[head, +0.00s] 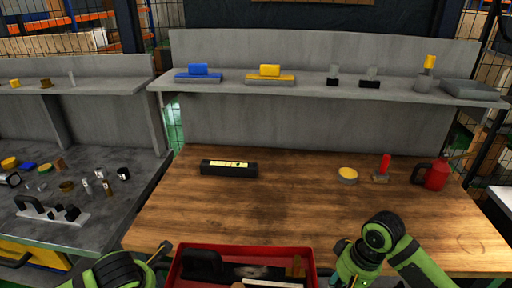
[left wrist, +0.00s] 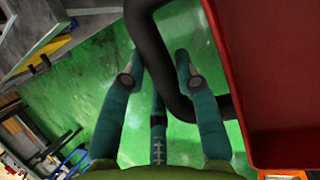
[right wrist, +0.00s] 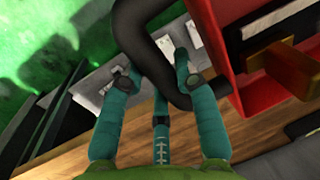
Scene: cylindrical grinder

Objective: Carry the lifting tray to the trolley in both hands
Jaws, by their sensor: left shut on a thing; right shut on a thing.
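The red lifting tray (head: 290,252) is low in the middle of the head view, in front of the wooden bench. Its lower part is cut off by the frame. It carries a black item and other small items. My left gripper (head: 163,253) is at its left side, shut on a black bent handle (left wrist: 153,45). The red tray wall (left wrist: 270,80) is right of that handle. My right gripper (head: 345,262) is at the right side, shut on the other black handle (right wrist: 150,50). I cannot make out a trolley for certain.
The wooden bench (head: 290,210) holds a black-and-yellow bar (head: 229,168), a yellow-topped disc (head: 347,175), a red-handled tool (head: 383,168) and a red can (head: 434,175). A grey bench (head: 100,220) with several parts stands left. Green floor (left wrist: 80,95) shows below the left gripper.

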